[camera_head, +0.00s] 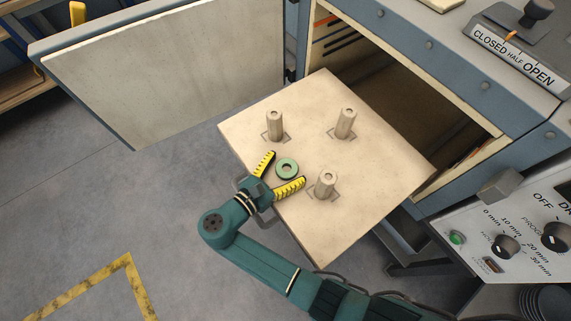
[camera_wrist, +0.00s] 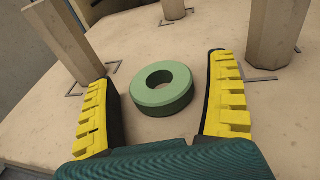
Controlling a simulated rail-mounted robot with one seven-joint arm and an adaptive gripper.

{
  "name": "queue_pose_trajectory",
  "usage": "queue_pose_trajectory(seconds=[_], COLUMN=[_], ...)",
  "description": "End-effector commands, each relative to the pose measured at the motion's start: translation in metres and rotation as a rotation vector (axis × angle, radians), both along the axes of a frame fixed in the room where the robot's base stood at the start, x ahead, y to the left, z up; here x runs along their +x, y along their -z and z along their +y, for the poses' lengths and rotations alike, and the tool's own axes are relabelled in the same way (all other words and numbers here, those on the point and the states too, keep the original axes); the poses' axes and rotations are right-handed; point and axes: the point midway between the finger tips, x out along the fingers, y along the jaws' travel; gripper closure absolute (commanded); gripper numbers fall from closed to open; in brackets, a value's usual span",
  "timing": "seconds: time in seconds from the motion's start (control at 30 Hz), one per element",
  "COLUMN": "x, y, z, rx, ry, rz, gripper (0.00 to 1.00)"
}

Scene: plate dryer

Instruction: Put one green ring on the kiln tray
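A green ring (camera_head: 287,168) lies flat on the kiln tray (camera_head: 355,215), a pale square slab pulled out of the kiln. The ring sits among three upright posts and is around none of them. In the wrist view the ring (camera_wrist: 162,88) lies between the two yellow fingers, with a gap to each. My gripper (camera_head: 280,171) is open, its fingertips on either side of the ring, close to the tray. The ring touches neither finger in the wrist view. The tray's surface (camera_wrist: 280,135) shows around it.
Posts stand at the back left (camera_head: 274,125), back right (camera_head: 345,123) and front right (camera_head: 325,184) of the ring. The open door (camera_head: 165,75) is at the left. The kiln opening is behind the tray. A control panel (camera_head: 510,230) is at the right.

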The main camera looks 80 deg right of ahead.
Motion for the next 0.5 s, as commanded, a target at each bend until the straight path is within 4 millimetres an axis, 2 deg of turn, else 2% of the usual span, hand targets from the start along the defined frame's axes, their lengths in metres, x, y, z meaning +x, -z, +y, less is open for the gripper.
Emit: queue_pose_trajectory(seconds=[0.43,0.5], x=[0.0,0.0045], y=[-0.0031,-0.006], z=[-0.0001,0.006], rx=[0.0,0.0], ry=[0.0,-0.004], rz=[-0.001,0.0], gripper=[0.12,0.12])
